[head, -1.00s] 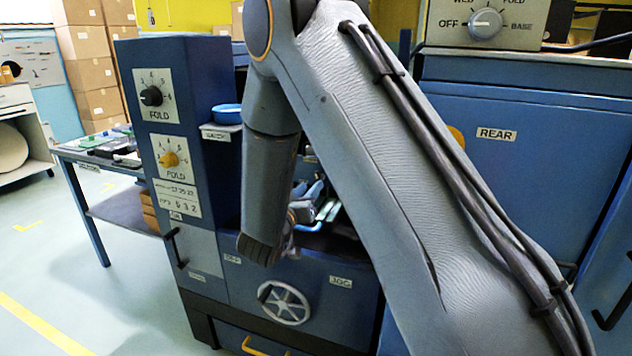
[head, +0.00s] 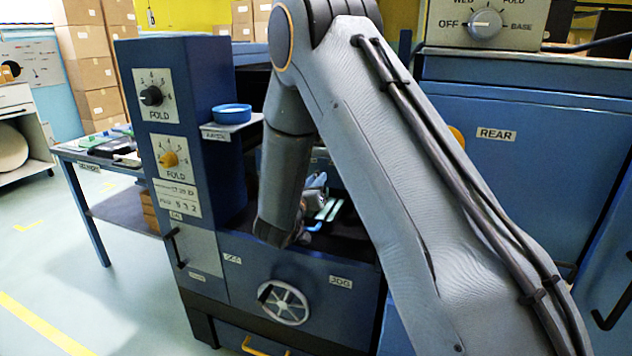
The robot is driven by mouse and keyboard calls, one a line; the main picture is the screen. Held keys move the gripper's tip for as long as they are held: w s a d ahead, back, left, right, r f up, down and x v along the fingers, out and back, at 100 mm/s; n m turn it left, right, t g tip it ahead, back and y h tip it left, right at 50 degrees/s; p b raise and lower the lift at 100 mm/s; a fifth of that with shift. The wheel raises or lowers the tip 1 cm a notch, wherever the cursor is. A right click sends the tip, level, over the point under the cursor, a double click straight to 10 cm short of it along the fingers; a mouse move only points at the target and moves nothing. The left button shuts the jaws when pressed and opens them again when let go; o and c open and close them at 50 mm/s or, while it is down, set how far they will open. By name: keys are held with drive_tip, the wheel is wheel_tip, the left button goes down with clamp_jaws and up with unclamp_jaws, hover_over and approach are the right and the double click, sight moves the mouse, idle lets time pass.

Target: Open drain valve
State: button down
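No part in the head view carries a readable drain valve label. A silver spoked handwheel (head: 285,302) sits on the blue front panel, near a label that seems to read JOG. A yellow handle (head: 262,346) shows below it at the bottom edge, partly cut off. My arm reaches in from the right, and its end hangs in front of the machine's recess, above the handwheel and apart from it. My gripper (head: 302,228) is mostly hidden behind the wrist, so its fingers cannot be made out.
A blue control column (head: 185,120) with black and yellow FOLD knobs stands left of the recess. A blue dish (head: 232,114) rests on a small shelf beside it. A side table (head: 100,160) stands further left. The floor at lower left is clear.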

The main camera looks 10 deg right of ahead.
drive_tip(key=shift+m, duration=0.4)
drive_tip(key=m+b, duration=0.1)
drive_tip(key=m, duration=0.2)
drive_tip(key=m+b, duration=0.1)
drive_tip(key=m, duration=0.3)
drive_tip(key=m+b, duration=0.1)
drive_tip(key=m, duration=0.3)
drive_tip(key=shift+s+d, duration=0.2)
drive_tip(key=shift+d, duration=0.1)
drive_tip(key=shift+m, duration=0.4)
drive_tip(key=c, duration=1.8)
unclamp_jaws()
